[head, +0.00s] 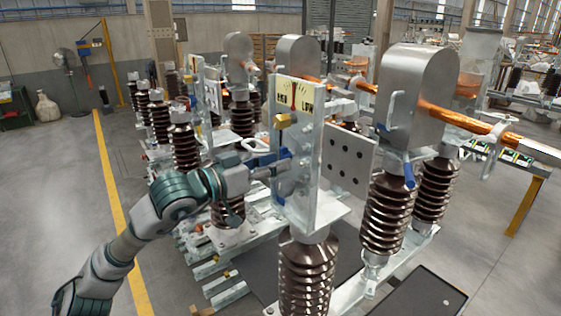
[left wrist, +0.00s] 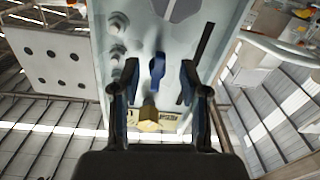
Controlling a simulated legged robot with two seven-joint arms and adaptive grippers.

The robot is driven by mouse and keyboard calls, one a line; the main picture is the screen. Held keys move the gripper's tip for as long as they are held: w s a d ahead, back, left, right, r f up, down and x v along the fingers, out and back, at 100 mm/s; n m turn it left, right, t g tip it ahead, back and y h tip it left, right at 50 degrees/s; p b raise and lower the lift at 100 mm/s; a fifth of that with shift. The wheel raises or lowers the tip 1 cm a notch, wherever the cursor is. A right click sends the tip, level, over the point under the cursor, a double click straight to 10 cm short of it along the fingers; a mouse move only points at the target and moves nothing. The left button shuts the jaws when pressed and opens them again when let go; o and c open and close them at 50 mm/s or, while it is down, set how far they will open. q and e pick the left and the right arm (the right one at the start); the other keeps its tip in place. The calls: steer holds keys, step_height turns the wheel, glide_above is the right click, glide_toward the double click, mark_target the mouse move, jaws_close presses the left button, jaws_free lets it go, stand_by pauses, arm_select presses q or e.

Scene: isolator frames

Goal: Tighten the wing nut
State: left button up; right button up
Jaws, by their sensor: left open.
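The blue wing nut (left wrist: 157,72) shows in the left wrist view on the pale metal plate (left wrist: 180,40), standing lengthwise between my fingers. My left gripper (left wrist: 160,75) is open, with one dark finger on each side of the nut and a visible gap to both. How far the fingertips are from the plate is hard to tell. In the head view my left gripper (head: 276,165) reaches the front of the upright plate (head: 297,205), below a brass hex fitting (head: 283,121). There the wing nut cannot be clearly told from the blue gripper parts. My right gripper is out of view.
A yellow gauge label (head: 303,95) tops the plate. Brown ribbed insulators (head: 388,215) and grey metal housings (head: 415,95) stand close behind and to the right. A perforated plate (head: 347,160) stands beside the upright plate. The floor at left (head: 50,190) is open.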

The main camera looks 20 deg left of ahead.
arm_select(q)
steer(key=v, duration=0.9)
steer(key=shift+a+f, duration=0.15)
steer(key=shift+a, duration=0.3)
steer(key=shift+s+d, duration=0.1)
steer(key=shift+s, duration=0.05)
stand_by(0.5)
